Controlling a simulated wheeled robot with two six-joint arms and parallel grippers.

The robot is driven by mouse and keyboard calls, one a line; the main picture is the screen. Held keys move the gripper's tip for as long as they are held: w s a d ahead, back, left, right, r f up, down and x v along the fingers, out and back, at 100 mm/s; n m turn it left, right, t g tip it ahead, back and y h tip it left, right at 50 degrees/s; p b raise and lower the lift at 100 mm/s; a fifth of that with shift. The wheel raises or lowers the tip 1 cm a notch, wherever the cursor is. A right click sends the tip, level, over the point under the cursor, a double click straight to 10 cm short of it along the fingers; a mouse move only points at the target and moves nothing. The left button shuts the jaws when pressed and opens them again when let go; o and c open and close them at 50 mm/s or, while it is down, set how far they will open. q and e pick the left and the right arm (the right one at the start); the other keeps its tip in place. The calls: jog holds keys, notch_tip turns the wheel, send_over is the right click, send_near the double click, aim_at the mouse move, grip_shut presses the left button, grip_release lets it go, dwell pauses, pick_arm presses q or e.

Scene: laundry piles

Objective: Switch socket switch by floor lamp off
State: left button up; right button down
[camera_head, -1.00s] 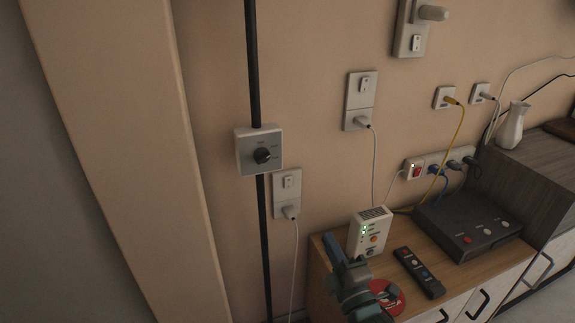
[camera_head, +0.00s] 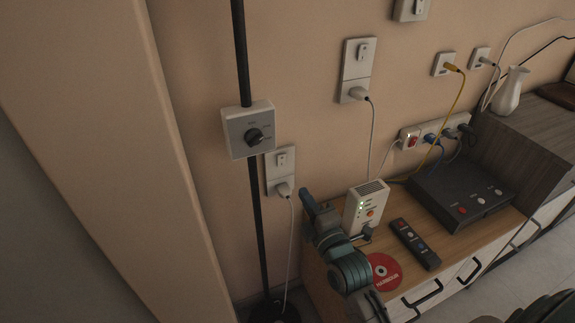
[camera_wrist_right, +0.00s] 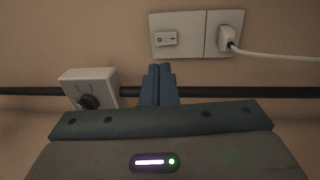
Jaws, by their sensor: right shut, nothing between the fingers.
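The black floor lamp pole (camera_head: 243,55) stands upright against the wall. A wall socket (camera_head: 274,185) with a small rocker switch (camera_head: 282,159) sits just right of the pole, with a white plug (camera_head: 284,189) below the switch. In the right wrist view the switch (camera_wrist_right: 166,38) and plug (camera_wrist_right: 228,38) lie side by side. My right gripper (camera_head: 306,194) is shut and empty, just right of and below the socket in the head view. Its closed fingertips (camera_wrist_right: 160,70) show below the switch, apart from it in that picture. My left gripper is not in view.
A dial box (camera_head: 248,130) is on the wall by the pole, and shows in the wrist view (camera_wrist_right: 90,88). The wooden cabinet (camera_head: 318,278) holds a white device (camera_head: 366,206), remote (camera_head: 415,243), red disc (camera_head: 383,272) and dark box (camera_head: 462,195). Another socket (camera_head: 356,68) is higher up.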

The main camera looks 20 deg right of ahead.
send_near(283, 156)
jog(key=w, duration=0.5)
jog(key=shift+w+a+p, duration=0.1)
jog(key=shift+w+p, duration=0.1)
jog(key=shift+p, duration=0.2)
jog(key=shift+w, duration=0.6)
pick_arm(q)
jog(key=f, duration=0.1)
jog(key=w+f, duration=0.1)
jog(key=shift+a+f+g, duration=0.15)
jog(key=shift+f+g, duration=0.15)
pick_arm(e)
jog(key=shift+w, duration=0.15)
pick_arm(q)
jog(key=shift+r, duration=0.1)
pick_arm(e)
jog(key=shift+r, duration=0.1)
jog(key=p, duration=0.1)
jog(key=g+p, duration=0.1)
jog(key=p, duration=0.1)
jog(key=shift+w+r+p, duration=0.2)
jog(key=shift+r+p, duration=0.1)
jog(key=shift+r, duration=0.1)
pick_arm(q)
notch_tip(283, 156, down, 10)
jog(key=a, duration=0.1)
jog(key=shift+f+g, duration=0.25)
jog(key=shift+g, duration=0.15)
